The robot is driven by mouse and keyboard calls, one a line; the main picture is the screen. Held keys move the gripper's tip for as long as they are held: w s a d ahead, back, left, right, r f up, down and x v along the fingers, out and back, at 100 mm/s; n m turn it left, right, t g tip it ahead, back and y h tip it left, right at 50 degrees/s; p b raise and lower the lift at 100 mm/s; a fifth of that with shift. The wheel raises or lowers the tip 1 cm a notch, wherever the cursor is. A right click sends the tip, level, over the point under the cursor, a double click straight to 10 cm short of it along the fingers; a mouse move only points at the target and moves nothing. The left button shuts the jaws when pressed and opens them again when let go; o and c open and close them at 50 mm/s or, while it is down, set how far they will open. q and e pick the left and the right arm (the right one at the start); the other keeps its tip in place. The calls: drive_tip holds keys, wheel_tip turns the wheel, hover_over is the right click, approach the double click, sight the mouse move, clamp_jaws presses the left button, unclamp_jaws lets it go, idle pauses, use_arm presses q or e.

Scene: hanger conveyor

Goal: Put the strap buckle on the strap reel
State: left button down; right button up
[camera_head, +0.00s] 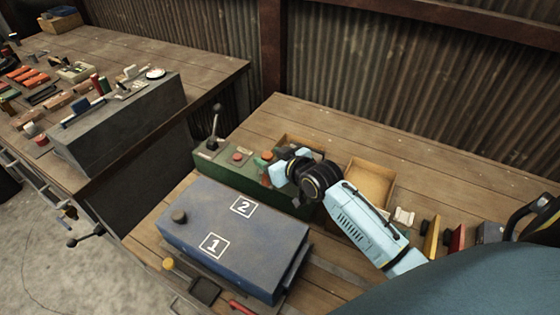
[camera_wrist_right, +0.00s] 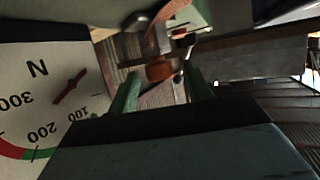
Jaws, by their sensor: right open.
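My right gripper (camera_head: 272,174) is over the right end of the green control box, in front of a wooden tray. In the right wrist view its two green fingers (camera_wrist_right: 160,93) stand apart, open. An orange-brown piece (camera_wrist_right: 160,68) shows beyond the gap between them, and I see nothing clearly held. An orange-red part (camera_head: 267,156) shows close to the gripper in the head view. I cannot tell whether either is the strap buckle. I cannot identify the strap reel; my wrist and forearm hide part of this area. My left gripper is not in view.
The green control box (camera_head: 228,174) has a lever (camera_head: 215,122) and a red button. A blue box (camera_head: 225,240) marked 1 and 2 stands in front. A wooden tray (camera_head: 372,183) lies behind my forearm. A dial (camera_wrist_right: 45,100) fills the wrist view's left.

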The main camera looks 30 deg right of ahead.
drive_tip(key=p+v, duration=0.1)
drive_tip(key=v, duration=1.1)
drive_tip(key=shift+p, duration=0.35)
drive_tip(key=shift+f, duration=0.1)
